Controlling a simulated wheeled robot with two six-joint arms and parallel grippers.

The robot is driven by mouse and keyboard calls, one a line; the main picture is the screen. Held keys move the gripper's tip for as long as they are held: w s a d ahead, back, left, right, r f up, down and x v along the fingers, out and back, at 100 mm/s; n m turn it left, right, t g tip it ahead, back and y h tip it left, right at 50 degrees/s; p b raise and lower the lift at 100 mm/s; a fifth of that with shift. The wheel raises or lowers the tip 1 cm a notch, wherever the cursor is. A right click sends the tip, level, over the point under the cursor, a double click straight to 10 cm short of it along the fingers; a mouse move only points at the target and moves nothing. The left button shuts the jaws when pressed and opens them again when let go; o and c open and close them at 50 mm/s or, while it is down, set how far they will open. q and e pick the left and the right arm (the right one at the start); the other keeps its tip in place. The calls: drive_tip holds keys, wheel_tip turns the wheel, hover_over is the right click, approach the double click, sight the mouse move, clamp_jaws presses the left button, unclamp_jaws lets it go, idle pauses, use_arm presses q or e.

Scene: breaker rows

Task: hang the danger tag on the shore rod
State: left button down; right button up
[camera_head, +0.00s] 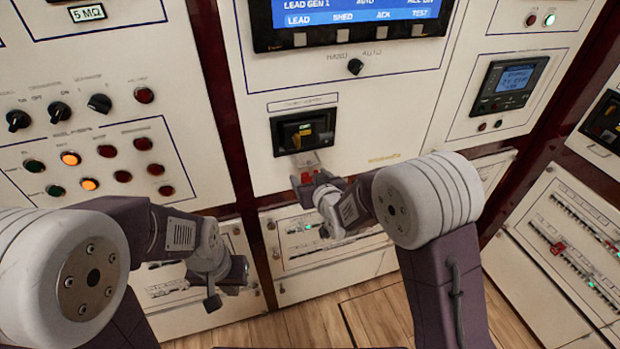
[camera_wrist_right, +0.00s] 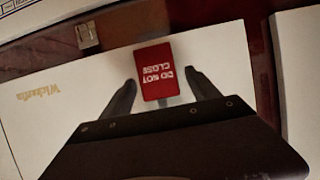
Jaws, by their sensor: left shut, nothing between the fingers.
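The danger tag (camera_wrist_right: 156,72) is a red plate with white lettering reading DO NOT CLOSE, upside down in the right wrist view. It lies between the two spread fingers of my right gripper (camera_wrist_right: 160,82), with narrow gaps showing beside it. In the head view red shows just above my right gripper (camera_head: 312,182), below a black recess (camera_head: 290,130) with a yellow part in the cream panel. I cannot make out the shore rod for certain. What holds the tag up is unclear. My left gripper (camera_head: 228,288) is shut and empty, low at the left, away from the tag.
A panel of knobs and lit buttons (camera_head: 88,184) stands at the left. A blue screen (camera_head: 345,12) is above and a small meter (camera_head: 510,85) at the right. Low drawers with slider rows (camera_head: 575,250) line the bottom. The wooden floor (camera_head: 360,312) is clear.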

drive_tip(key=v, duration=0.9)
drive_tip(key=shift+b, duration=0.3)
drive_tip(key=s+d+f+m+g+h+p, duration=0.1)
drive_tip(key=d+m+h, duration=0.1)
drive_tip(key=d, duration=0.5)
drive_tip(key=s+d+f+m+g+h, duration=0.1)
drive_tip(key=d+f+g+h, duration=0.1)
drive_tip(key=d, duration=0.4)
drive_tip(key=s+d+f+g, duration=0.1)
drive_tip(key=s+f+g, duration=0.3)
drive_tip(key=s, duration=0.4)
drive_tip(key=s+d+f+g, duration=0.1)
drive_tip(key=s+f+g, duration=0.3)
drive_tip(key=s, duration=0.5)
drive_tip(key=shift+s+d+m+g, duration=0.2)
drive_tip(key=shift+m+g, duration=0.1)
drive_tip(key=shift+m, duration=0.1)
